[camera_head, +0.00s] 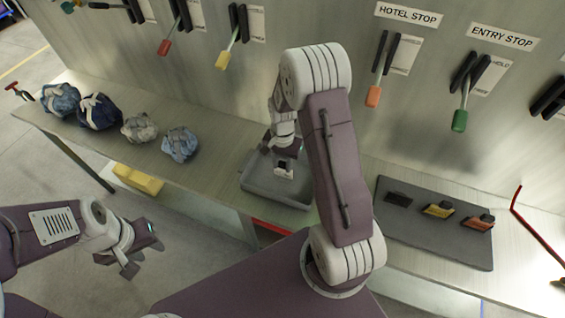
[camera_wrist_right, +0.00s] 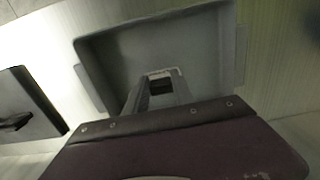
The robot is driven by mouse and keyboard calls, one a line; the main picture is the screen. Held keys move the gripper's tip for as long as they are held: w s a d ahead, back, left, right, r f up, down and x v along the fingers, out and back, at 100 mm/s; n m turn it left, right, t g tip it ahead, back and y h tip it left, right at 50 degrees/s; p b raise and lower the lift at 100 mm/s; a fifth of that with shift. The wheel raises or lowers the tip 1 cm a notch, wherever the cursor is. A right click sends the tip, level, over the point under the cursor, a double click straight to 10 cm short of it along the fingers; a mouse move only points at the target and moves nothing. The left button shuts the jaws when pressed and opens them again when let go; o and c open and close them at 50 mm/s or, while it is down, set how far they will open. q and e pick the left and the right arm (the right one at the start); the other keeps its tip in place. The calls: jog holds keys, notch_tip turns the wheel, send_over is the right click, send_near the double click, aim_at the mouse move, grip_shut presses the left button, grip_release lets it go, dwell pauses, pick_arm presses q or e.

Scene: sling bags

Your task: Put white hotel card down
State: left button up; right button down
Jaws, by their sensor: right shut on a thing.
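The white hotel card (camera_head: 284,171) is small and pale with a dark part, and it is over the grey tray (camera_head: 262,190) on the bench. My right gripper (camera_head: 283,163) is shut on the card. In the right wrist view the card (camera_wrist_right: 163,75) sits between the fingertips of my right gripper (camera_wrist_right: 160,90), above the floor of the tray (camera_wrist_right: 105,60). I cannot tell whether the card touches the tray floor. My left gripper (camera_head: 130,258) hangs empty over the floor in front of the bench, and its fingers look apart.
A dark mat (camera_head: 420,240) on the right holds a black card-like item (camera_head: 398,199), a yellow one (camera_head: 438,209) and an orange one (camera_head: 478,222). Several bundled bags, one light blue (camera_head: 180,144), lie on the left. Tagged levers hang on the wall, under signs including HOTEL STOP (camera_head: 407,15).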

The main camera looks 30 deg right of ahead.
jog(key=shift+w+f, duration=0.1)
jog(key=shift+f, duration=0.2)
jog(key=c, duration=1.1)
grip_release()
